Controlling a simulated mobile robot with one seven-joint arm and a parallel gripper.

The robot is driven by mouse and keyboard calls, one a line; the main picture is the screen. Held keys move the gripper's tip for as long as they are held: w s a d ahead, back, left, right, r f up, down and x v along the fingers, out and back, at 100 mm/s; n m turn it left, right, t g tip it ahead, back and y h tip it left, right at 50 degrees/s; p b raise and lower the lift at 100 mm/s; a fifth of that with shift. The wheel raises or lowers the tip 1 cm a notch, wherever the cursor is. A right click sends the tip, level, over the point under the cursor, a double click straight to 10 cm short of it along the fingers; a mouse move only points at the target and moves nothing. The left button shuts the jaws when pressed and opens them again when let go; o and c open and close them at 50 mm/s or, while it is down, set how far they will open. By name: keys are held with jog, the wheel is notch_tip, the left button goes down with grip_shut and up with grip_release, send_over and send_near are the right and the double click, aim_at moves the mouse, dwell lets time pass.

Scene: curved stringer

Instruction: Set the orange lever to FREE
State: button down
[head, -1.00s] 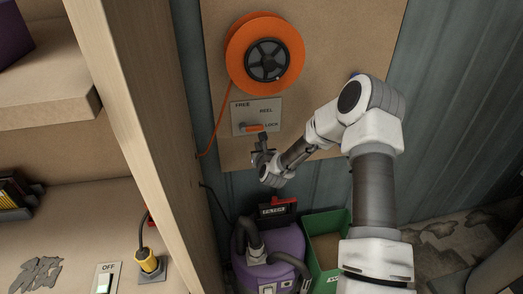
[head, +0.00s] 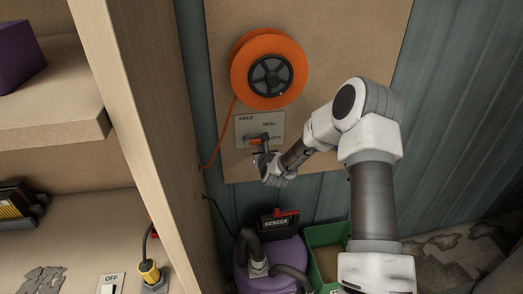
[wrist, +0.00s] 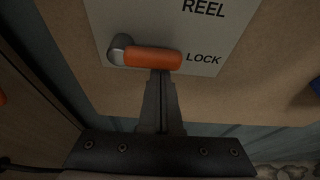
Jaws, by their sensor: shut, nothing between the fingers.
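The orange lever (wrist: 152,58) sits on a white label plate (head: 249,130), with its grey pivot at the left end in the wrist view. It lies nearly level and its free end points right to the word LOCK. In the head view the lever (head: 254,141) shows just above my gripper, and FREE is printed at the plate's upper left. My gripper (wrist: 161,76) is shut and empty. Its fingertips are at the lower edge of the lever, near its middle; I cannot tell whether they touch. FREE is outside the wrist view.
An orange reel (head: 268,69) is mounted on the board above the plate, with its cord hanging down to the left. A wooden shelf post (head: 140,120) stands close on the left. A purple vacuum (head: 270,262) and a green bin (head: 326,246) stand below.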

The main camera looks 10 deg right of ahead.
jog(key=shift+r+n+h+b, duration=0.2)
jog(key=shift+n+h+b, duration=0.25)
jog(key=shift+b, duration=0.3)
jog(key=r+n+h+b, duration=0.1)
jog(key=n+b, duration=0.2)
jog(key=b, duration=0.1)
jog(key=a+r+n+t+h+b, duration=0.1)
jog(key=r+n+h+b, duration=0.1)
jog(key=b, duration=0.3)
jog(key=r+n+h+b, duration=0.1)
jog(key=n+b, duration=0.3)
jog(key=shift+a+r+t+b, duration=0.2)
jog(key=shift+r+t+b, duration=0.05)
jog(key=shift+t+b, duration=0.05)
jog(key=n+b, duration=0.1)
jog(key=a+r+n+h+b, duration=0.1)
jog(key=n+b, duration=0.1)
jog(key=shift+a+r+t, duration=0.1)
jog(key=shift+t, duration=0.3)
jog(key=shift+a+r+b, duration=0.2)
jog(key=shift+b, duration=0.5)
jog(key=shift+a+r, duration=0.1)
